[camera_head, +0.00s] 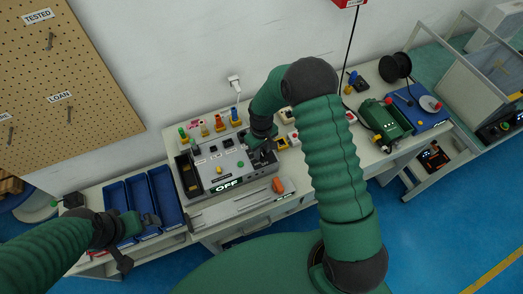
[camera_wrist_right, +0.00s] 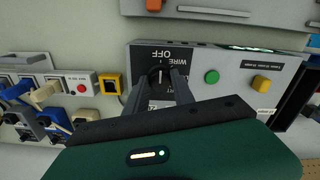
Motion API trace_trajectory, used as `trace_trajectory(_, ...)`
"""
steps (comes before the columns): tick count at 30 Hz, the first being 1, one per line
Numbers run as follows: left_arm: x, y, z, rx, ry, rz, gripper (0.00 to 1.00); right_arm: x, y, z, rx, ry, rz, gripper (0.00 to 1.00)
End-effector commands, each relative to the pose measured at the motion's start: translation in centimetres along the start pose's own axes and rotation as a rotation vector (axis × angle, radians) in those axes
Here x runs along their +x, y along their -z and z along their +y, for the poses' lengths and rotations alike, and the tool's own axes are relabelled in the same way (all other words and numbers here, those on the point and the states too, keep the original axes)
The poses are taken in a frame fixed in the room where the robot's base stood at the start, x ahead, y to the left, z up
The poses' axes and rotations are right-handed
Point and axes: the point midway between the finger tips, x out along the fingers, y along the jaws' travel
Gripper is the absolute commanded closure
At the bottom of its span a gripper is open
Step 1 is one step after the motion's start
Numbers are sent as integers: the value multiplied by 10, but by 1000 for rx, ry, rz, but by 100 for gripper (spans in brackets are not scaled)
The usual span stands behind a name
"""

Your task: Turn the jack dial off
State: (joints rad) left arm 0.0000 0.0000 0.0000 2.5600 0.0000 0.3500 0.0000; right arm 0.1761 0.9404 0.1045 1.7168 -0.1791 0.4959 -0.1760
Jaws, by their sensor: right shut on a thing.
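The jack dial (camera_wrist_right: 159,74) is a small dark knob with a light mark, on the black-labelled part of the grey test box. The lettering "OFF" is just above it in the right wrist view. The light mark seems to point up toward that lettering. My right gripper (camera_wrist_right: 167,76) is shut on the dial, one finger on each side. In the head view the right gripper (camera_head: 263,151) is at the right side of the test box (camera_head: 249,184); the dial is hidden there. My left gripper (camera_head: 148,220) hangs above blue bins; its fingers are too small to judge.
Blue bins (camera_head: 166,198) stand left; a green machine (camera_head: 385,119) stands right.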

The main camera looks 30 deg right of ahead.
Motion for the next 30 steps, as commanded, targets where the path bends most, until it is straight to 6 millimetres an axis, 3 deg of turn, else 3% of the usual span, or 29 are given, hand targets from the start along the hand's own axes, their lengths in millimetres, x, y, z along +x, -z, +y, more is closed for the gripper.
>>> trace_trajectory(8, 0, 0, 0, 0, 0, 0, 0, -4, 7, 2, -1, -5, 18, 100)
trace_trajectory(9, 0, 0, 0, 0, 0, 0, 0, -4, 7, 2, -1, -5, 18, 69)
trace_trajectory(14, 0, 0, 0, 0, 0, 0, 0, -3, 5, 1, -1, -4, 13, 48)
trace_trajectory(24, 1, 0, 0, 0, 0, 0, 0, -5, 2, 1, 0, -2, 8, 48)
trace_trajectory(30, 9, -2, 0, 0, 0, 0, 0, -40, 4, 1, 0, -3, 12, 48)
